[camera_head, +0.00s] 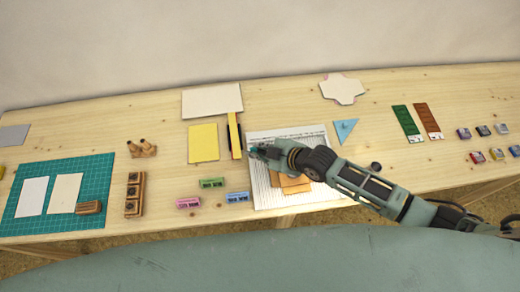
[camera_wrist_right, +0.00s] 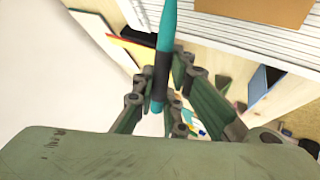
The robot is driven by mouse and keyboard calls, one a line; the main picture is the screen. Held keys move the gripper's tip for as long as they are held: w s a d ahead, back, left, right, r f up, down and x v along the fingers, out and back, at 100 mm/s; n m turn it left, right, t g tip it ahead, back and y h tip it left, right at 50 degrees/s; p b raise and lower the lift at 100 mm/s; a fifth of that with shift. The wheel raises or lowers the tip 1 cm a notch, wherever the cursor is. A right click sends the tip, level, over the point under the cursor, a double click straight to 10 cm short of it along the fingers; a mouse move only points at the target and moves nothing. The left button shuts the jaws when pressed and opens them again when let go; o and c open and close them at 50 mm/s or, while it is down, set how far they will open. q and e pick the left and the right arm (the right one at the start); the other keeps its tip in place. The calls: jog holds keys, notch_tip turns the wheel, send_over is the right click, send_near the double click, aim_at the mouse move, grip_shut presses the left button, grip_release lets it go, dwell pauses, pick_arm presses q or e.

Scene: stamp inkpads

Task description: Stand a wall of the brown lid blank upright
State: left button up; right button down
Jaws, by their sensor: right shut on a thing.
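The brown lid blank (camera_head: 290,184) lies on the white lined board (camera_head: 262,198), partly hidden under my right arm. A corner of the brown blank (camera_wrist_right: 258,8) also shows at the top of the right wrist view. I cannot see any wall of it standing upright. My right gripper (camera_head: 262,153) is over the left part of the board, beyond the blank. In the wrist view it is shut on a teal pen-like tool (camera_wrist_right: 166,35) with a dark grip. My left gripper is not in view.
A yellow-and-black ruler-like strip (camera_head: 234,136) and a yellow sheet (camera_head: 203,143) lie left of the board. Pink (camera_head: 188,203), green (camera_head: 212,183) and blue (camera_head: 238,197) blocks are near the front. A blue triangle (camera_head: 345,130) lies right. The green mat (camera_head: 98,175) is far left.

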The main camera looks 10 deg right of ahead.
jog(key=shift+w, duration=0.1)
jog(key=shift+w+r, duration=0.5)
jog(key=shift+w, duration=0.3)
notch_tip(320, 180, up, 7)
jog(key=p, duration=0.5)
jog(key=shift+w+r+p, duration=0.2)
jog(key=shift+w+p, duration=0.15)
jog(key=shift+w, duration=0.1)
jog(key=shift+a+f, duration=0.1)
dwell(0.6)
